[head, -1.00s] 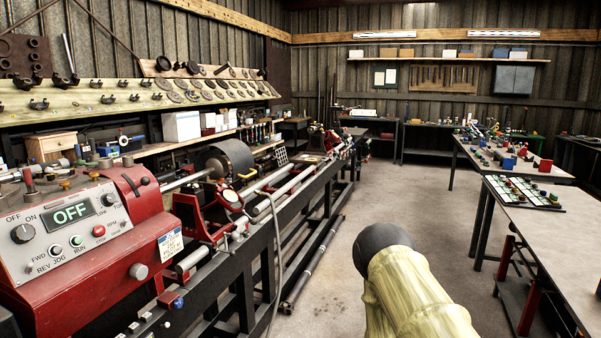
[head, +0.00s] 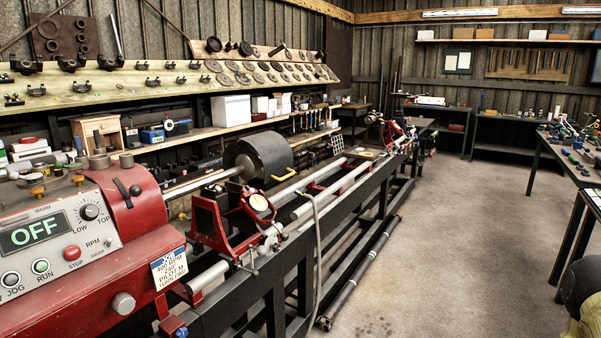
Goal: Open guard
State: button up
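The red lathe (head: 150,240) runs along the left side and away from me, its display reading OFF. A dark grey drum-shaped cover (head: 250,158) sits around the shaft (head: 200,184) and looks like the guard. A yellow handle (head: 283,174) sticks out from its lower right side. The cover appears closed over the shaft; what is inside it is hidden. My gripper is not in view. Only part of my arm, with a dark rounded end and a pale yellow sleeve, shows at the bottom right, well apart from the cover.
A dial gauge (head: 258,202) on a red bracket (head: 208,222) stands in front of the cover. A grey hose (head: 317,250) hangs down the lathe's dark frame. The concrete floor (head: 450,240) right of the lathe is clear. A workbench (head: 570,160) with small parts stands at the right.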

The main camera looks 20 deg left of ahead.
aim_at(275, 154)
jog(key=u, duration=0.6)
jog(key=i, duration=1.05)
jog(key=u, duration=0.9)
